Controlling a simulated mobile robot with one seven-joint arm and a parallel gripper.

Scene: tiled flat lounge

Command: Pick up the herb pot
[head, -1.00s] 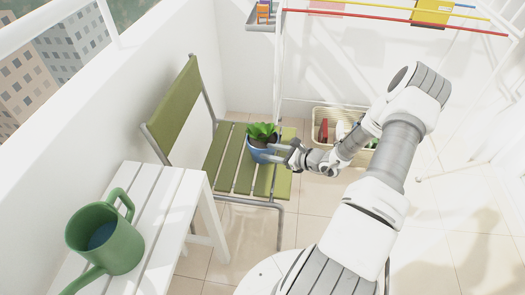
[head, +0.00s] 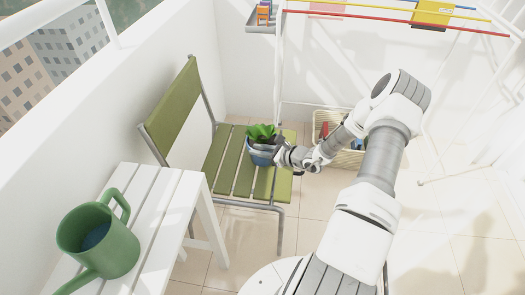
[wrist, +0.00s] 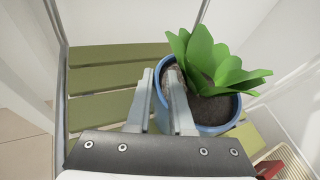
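The herb pot is a blue pot (head: 262,158) with broad green leaves, standing on the green slatted chair (head: 233,172) near its front right edge. My gripper (head: 276,153) is at the pot's right side in the head view. In the wrist view my gripper (wrist: 160,80) has its two pale fingers on either side of the rim of the herb pot (wrist: 222,128). One finger is outside the wall and the other is inside over the dark soil. A narrow gap shows between the fingers; firm contact with the rim cannot be made out.
A white slatted table (head: 160,215) with a green watering can (head: 97,243) stands at the front left. A beige basket (head: 350,160) sits on the floor behind my arm. A drying rack (head: 281,70) stands at the back. The chair's backrest (head: 172,112) rises left of the pot.

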